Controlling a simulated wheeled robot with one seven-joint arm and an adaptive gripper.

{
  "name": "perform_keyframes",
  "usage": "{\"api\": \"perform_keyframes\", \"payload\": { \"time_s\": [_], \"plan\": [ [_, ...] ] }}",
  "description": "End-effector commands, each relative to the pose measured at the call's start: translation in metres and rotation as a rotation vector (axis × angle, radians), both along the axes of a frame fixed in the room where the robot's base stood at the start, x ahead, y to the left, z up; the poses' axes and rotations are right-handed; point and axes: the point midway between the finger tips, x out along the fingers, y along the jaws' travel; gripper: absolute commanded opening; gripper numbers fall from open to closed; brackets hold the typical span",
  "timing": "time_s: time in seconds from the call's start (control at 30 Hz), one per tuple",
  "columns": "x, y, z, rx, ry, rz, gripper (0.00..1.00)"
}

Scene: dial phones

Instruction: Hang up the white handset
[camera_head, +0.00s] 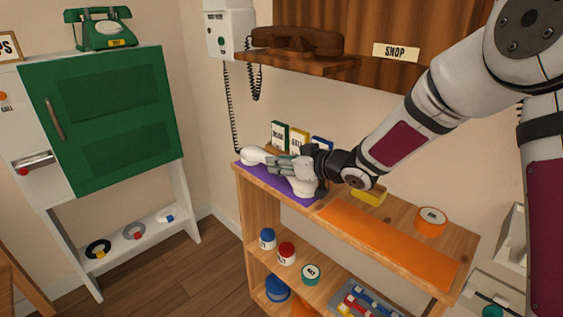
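The white handset (253,154) lies on the purple mat (264,182) at the left end of the wooden shelf top, one rounded end toward the left and the other toward the front right. My gripper (287,167) reaches in from the right, with its grey fingers at the handset's middle and partly covering it. Whether the fingers are shut on it or just around it cannot be made out. A white wall phone (229,32) hangs above on the wall. A dark coiled cord (230,110) runs from it down toward the handset.
A brown handset (300,41) rests on a wall shelf beside a "SHOP" sign (396,52). Small boxes (279,134) stand behind my gripper. An orange mat (385,240), a yellow block (369,197) and an orange tape roll (431,220) lie to the right. A green phone (103,30) tops the green cabinet (112,120).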

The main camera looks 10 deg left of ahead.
Motion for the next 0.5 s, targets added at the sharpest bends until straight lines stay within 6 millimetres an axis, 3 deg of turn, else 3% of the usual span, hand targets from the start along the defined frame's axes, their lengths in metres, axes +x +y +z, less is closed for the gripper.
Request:
{"api": "perform_keyframes", "payload": {
  "time_s": [0.5],
  "plan": [
    [0.0001, 0.0001, -0.0004, 0.000, -0.002, -0.001, 0.46]
  ]
}}
